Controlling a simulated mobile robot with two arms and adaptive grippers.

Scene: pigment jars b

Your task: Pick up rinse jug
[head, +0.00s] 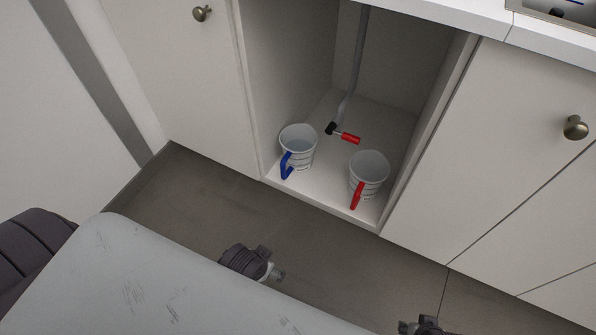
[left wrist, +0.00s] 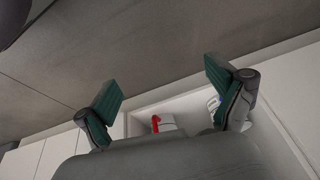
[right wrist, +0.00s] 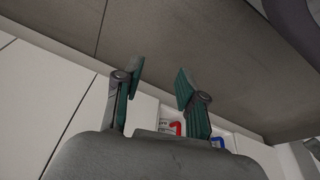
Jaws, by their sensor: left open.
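Two white jugs stand upright on the floor of an open cabinet. The jug with a blue handle (head: 298,142) is on the left and seems to hold some liquid. The jug with a red handle (head: 370,170) is on the right, near the front edge. I cannot tell which is the rinse jug. The red handle also shows in the left wrist view (left wrist: 156,124) and right wrist view (right wrist: 177,128). My left gripper (head: 276,273) is open and empty, outside and below the cabinet. My right gripper (right wrist: 160,73) is open and empty, farther right, partly cut off in the head view.
A grey pipe (head: 358,60) with a red-handled valve (head: 349,138) comes down behind the jugs. Cabinet side walls bound the opening. Closed doors with knobs (head: 575,127) flank it. A scuffed grey surface (head: 160,280) fills the lower left. The floor before the cabinet is clear.

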